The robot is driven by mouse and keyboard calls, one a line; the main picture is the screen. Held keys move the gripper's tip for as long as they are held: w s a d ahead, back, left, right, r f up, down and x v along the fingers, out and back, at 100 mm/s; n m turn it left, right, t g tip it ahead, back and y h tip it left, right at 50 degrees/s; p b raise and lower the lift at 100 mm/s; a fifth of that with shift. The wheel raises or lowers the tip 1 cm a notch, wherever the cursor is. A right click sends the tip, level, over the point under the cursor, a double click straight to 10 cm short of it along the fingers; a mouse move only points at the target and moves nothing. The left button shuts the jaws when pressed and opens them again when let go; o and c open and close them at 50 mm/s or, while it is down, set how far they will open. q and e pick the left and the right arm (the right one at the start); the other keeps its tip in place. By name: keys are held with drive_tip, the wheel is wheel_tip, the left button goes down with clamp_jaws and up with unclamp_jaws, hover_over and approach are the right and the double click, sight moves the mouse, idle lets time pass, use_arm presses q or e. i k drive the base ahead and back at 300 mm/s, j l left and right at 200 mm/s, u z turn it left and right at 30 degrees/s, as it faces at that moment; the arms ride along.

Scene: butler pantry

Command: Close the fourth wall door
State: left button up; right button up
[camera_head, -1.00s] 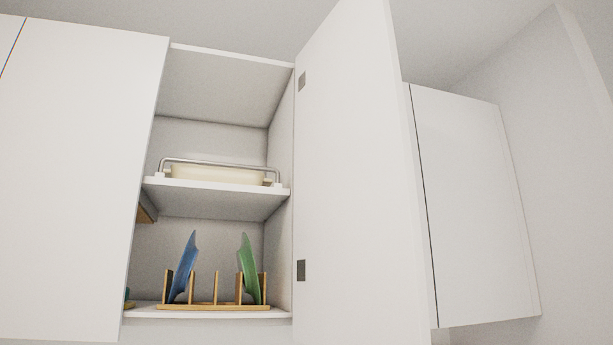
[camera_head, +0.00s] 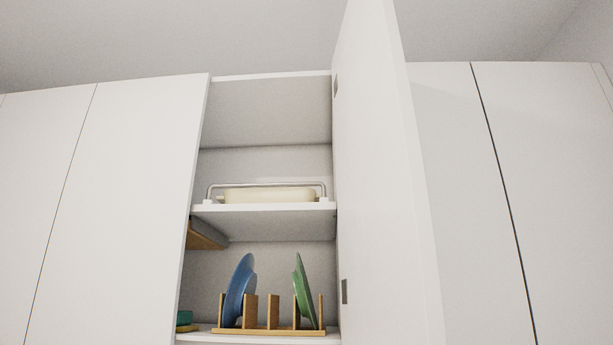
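One wall cabinet door (camera_head: 380,190) stands wide open in the head view, swung out toward me and hinged on the right side of the open cabinet. Dark hinge plates show on its inner face. The open cabinet shows a middle shelf (camera_head: 265,222) and a lower shelf. The other doors in view, such as the one to the left (camera_head: 125,200) and the one to the right (camera_head: 540,190), are shut. Neither of my grippers is in view.
A cream dish with a metal rail (camera_head: 268,194) sits on the middle shelf. A wooden rack (camera_head: 272,330) below holds a blue plate (camera_head: 239,290) and a green plate (camera_head: 303,290), inside the cabinet. A teal item (camera_head: 184,317) shows at the lower left.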

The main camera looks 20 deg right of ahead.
sight(390, 291)
drive_tip(key=k+l, duration=0.1)
drive_tip(key=l, duration=0.35)
drive_tip(key=l+u, duration=0.1)
drive_tip(key=l, duration=0.3)
drive_tip(key=k+l, duration=0.15)
drive_tip(key=l, duration=0.3)
drive_tip(key=k+l+u, duration=0.1)
drive_tip(key=l, duration=0.35)
